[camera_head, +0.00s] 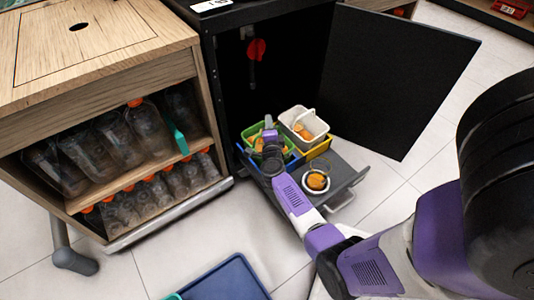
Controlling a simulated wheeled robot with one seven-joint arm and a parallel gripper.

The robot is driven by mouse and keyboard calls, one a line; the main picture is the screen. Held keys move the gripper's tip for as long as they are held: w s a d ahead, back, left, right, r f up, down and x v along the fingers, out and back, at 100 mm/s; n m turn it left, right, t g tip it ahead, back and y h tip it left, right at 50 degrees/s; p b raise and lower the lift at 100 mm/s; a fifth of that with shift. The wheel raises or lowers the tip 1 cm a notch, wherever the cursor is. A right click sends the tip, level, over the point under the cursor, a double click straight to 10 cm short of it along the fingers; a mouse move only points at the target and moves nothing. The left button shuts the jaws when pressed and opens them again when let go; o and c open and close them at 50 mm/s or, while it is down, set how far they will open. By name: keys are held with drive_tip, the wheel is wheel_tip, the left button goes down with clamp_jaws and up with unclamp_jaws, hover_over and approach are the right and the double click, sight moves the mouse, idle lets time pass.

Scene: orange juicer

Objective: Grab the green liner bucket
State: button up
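A green bucket (250,131) sits at the left of the pull-out drawer, at the mouth of the open black cabinet. Some orange-brown pieces show in it. My gripper (268,124) reaches over the bucket from the lower right, with its end at or just above the bucket's opening. The wrist hides much of the bucket's front and inside. The fingers are too small and covered to tell whether they are open or shut, or whether they touch the bucket.
A white bucket (317,124) with a handle stands just right of the green one. A yellow-edged bin (321,149), a blue-edged bin (247,163) and a small round cup (316,181) crowd the grey drawer (347,176). The open black door (405,85) stands to the right.

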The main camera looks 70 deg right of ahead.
clamp_jaws()
idle(1.4)
